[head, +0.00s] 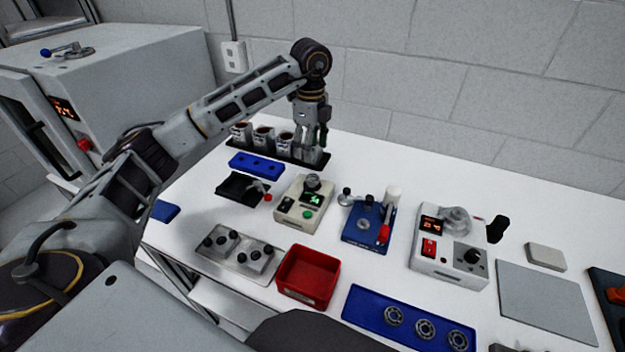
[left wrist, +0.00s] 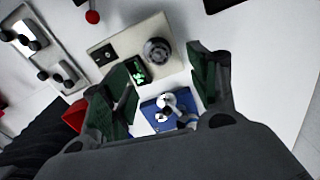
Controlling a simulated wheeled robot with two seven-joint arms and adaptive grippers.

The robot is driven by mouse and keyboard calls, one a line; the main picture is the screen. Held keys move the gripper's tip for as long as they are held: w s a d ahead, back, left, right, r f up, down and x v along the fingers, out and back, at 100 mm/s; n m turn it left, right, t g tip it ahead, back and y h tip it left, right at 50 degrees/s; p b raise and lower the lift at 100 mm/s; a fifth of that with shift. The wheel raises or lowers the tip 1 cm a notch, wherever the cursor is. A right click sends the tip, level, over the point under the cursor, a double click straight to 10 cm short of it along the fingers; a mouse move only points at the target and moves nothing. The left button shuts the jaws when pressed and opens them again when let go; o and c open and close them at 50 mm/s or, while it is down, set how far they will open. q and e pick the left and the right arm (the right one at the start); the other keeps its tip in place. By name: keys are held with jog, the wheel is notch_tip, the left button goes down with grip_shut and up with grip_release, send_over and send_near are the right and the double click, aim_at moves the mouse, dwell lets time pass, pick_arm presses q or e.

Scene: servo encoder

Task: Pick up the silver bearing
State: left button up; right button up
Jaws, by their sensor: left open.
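Three silver ring-shaped bearings sit in a row in a blue tray (head: 372,313) at the bottom of the head view: a left one (head: 393,316), a middle one (head: 425,329) and a right one (head: 458,340). My left gripper (head: 312,143) is far from them, over the back of the table by the row of cups. It points down, open, with nothing seen between its fingers. In the left wrist view its two green-padded fingers (left wrist: 165,88) are spread apart above the table; no bearing of that tray shows there. My right gripper is not in view.
A beige device with a display (head: 302,205), a blue fixture (head: 368,228) and a white device (head: 448,250) stand mid-table. A red bin (head: 308,277) is left of the bearing tray. Several cups (head: 263,137) stand at the back. A grey mat (head: 546,300) lies flat at right.

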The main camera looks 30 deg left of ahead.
pick_arm(q)
send_over(312, 178)
jog(key=f, duration=0.4)
jog(key=shift+w+a+f, duration=0.2)
jog(key=shift+w+a, duration=0.15)
jog(key=shift+w, duration=0.05)
jog(key=shift+f, duration=0.15)
jog(key=shift+s+d+f+p, duration=0.1)
jog(key=shift+s+f+p, duration=0.1)
jog(key=shift+f, duration=1.05)
jog(key=shift+s+d+f+p, duration=0.1)
jog(key=shift+f+p, duration=0.05)
jog(key=shift+f, duration=1.1)
jog(key=c, duration=1.2)
jog(key=shift+w, duration=0.1)
